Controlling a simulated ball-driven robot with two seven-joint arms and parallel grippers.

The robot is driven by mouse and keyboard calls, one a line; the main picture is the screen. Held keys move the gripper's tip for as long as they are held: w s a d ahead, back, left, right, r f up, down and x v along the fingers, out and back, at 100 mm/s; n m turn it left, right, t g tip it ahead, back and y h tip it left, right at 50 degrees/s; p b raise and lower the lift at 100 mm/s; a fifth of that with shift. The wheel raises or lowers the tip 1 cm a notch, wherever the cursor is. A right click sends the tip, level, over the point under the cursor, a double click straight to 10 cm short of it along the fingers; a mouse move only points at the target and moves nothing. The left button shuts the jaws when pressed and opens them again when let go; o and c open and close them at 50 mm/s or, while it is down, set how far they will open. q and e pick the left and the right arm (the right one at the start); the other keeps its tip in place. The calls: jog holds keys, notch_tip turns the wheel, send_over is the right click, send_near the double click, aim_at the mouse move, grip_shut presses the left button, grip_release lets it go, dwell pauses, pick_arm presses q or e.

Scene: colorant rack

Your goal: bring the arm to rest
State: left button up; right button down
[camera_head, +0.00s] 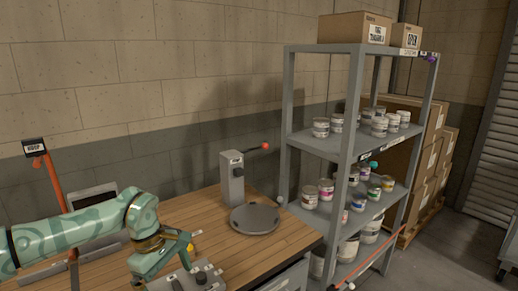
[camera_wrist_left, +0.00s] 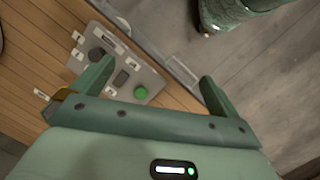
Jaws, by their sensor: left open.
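My left arm (camera_head: 85,230) comes in from the left over the wooden bench, and its gripper (camera_head: 152,275) hangs low at the bench's front edge. In the left wrist view the two fingers of the left gripper (camera_wrist_left: 157,74) are spread wide apart with nothing between them. Whether the gripper touches the panel cannot be told. My right gripper is not in view.
The wooden bench (camera_head: 280,240) holds a grey post device (camera_head: 232,180) with a round dark plate (camera_head: 255,219). A grey shelf rack (camera_head: 315,143) with several paint cans stands to its right. Cardboard boxes (camera_head: 430,135) stand behind the rack. An orange post (camera_head: 54,180) stands at left.

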pick_arm(q)
jog(key=d+f+n+t+h+p, duration=0.1)
jog(key=d+f+n+h, duration=0.2)
jog(key=d+n+h, duration=0.3)
jog(key=d+f+n+t+h+p, duration=0.1)
jog(key=d+f+n+h+p, duration=0.2)
jog(key=d+n, duration=0.45)
jog(key=s+a+f+n+t+y, duration=0.1)
jog(key=a+f+n+t, duration=0.2)
jog(key=f+n+t, duration=0.5)
jog(key=s+a+f+n+t+y, duration=0.1)
jog(key=s+a+f+n, duration=0.15)
jog(key=f+n, duration=0.7)
jog(key=s+a+f+n+g+y+p, duration=0.15)
jog(key=s+a+f+n+y, duration=0.3)
jog(key=s+f+n, duration=0.45)
jog(key=s+a+f+n+g+y+p, duration=0.1)
jog(key=s+a+f+n+g+y, duration=0.15)
jog(key=s+a+f+n, duration=0.7)
jog(key=s+f+n+g+y, duration=0.1)
jog(key=s+n+g, duration=0.1)
jog(key=s, duration=1.2)
jog(key=s+d+n+g+y, duration=0.1)
jog(key=s+n+g, duration=0.2)
jog(key=s, duration=1)
jog(key=shift+s+f+n+y, duration=0.3)
jog(key=shift+s+f+n, duration=0.05)
jog(key=shift+s+f, duration=0.05)
